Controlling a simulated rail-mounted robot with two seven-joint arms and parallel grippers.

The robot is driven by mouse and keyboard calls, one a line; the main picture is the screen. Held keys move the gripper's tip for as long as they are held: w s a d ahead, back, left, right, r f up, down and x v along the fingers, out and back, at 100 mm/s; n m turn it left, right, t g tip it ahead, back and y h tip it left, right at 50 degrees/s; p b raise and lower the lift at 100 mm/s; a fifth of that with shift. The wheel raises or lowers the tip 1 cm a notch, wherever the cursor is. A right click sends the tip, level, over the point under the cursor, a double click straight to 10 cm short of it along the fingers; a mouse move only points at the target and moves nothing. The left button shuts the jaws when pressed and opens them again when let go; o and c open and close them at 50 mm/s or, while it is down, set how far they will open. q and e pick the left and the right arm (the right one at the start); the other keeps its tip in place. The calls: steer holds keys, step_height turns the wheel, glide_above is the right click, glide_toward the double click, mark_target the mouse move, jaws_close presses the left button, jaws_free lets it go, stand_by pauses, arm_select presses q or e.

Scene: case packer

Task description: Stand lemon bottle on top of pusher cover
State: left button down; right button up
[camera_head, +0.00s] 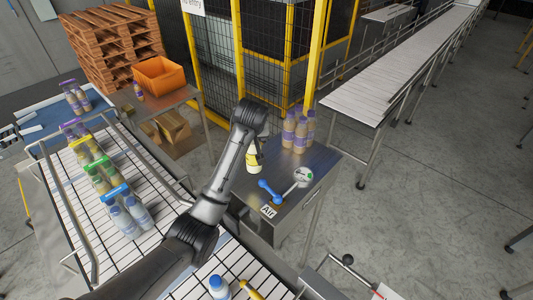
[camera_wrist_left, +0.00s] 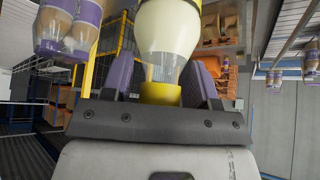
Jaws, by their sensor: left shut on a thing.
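The lemon bottle (camera_head: 253,160) is pale with a yellow label. It is upright at the left side of the pusher cover (camera_head: 318,160), a grey metal box top with an "Air" label. I cannot tell whether the bottle's base touches the top. My left gripper (camera_head: 260,139) is above the bottle, shut on its neck end and partly hidden by my arm. In the left wrist view the fingers stand on both sides of the yellow cap (camera_wrist_left: 160,92), with the pale bottle body (camera_wrist_left: 168,28) beyond. My right gripper is not in view.
Several purple-labelled bottles (camera_head: 298,130) stand at the cover's back. A blue-handled part (camera_head: 268,190) and a round gauge (camera_head: 302,176) sit at its front. A yellow-framed mesh fence (camera_head: 278,60) rises behind. A conveyor (camera_head: 85,220) with bottle packs lies left.

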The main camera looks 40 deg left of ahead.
arm_select(q)
steer(key=shift+f, duration=3.55)
steer(key=shift+c, duration=2)
jaws_free()
steer(key=shift+s+d+r, duration=0.1)
steer(key=shift+s+r, duration=0.05)
steer(key=shift+r, duration=0.3)
steer(key=v, duration=1.1)
steer(key=shift+r, duration=0.15)
